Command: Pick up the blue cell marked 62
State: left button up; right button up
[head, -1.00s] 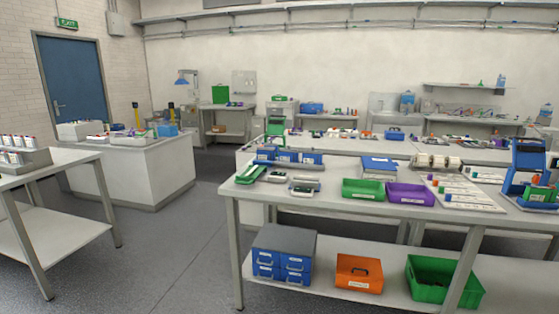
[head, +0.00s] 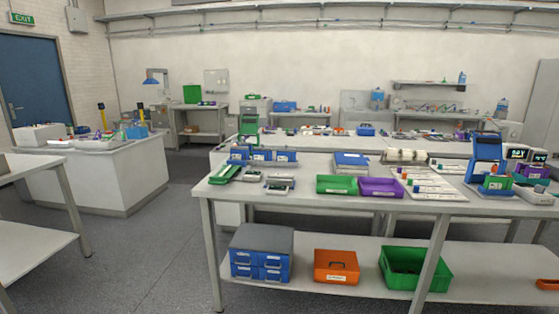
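The cell marked 62 cannot be made out; no number is readable on any cell at this distance. Small coloured cells (head: 409,175) stand on pale marked boards (head: 432,188) on the right half of the near table (head: 320,206). A blue device (head: 487,150) stands at that table's right, with green and blue parts at its foot. Neither of my grippers is in view.
A green bin (head: 337,186) and a purple bin (head: 381,188) sit on the near table. Its lower shelf holds blue drawers (head: 260,256), an orange box (head: 337,266) and a green crate (head: 414,270). Grey floor (head: 145,255) is clear between this table and the left benches.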

aim_at(235, 155)
jog(key=i+j+u, duration=0.45)
jog(key=i+j, duration=0.15)
jog(key=i, duration=0.25)
jog(key=i+j+u, duration=0.3)
jog(key=i+u, duration=0.15)
jog(key=i, duration=0.5)
jog(key=i+u, duration=0.45)
jog(key=i, duration=0.5)
jog(key=i+z, duration=0.35)
jog(key=i+j+z, duration=0.15)
jog(key=i+z, duration=0.15)
jog(key=i, duration=0.2)
jog(key=i+j+z, duration=0.35)
jog(key=i+z, duration=0.2)
jog(key=z, duration=0.3)
jog(key=i+z, duration=0.2)
jog(key=z, duration=0.25)
jog(key=i+j+z, duration=0.15)
jog(key=z, duration=0.35)
jog(key=i+j+z, duration=0.15)
jog(key=z, duration=0.3)
jog(key=i+j+z, duration=0.1)
jog(key=j+z, duration=0.25)
jog(key=z, duration=0.15)
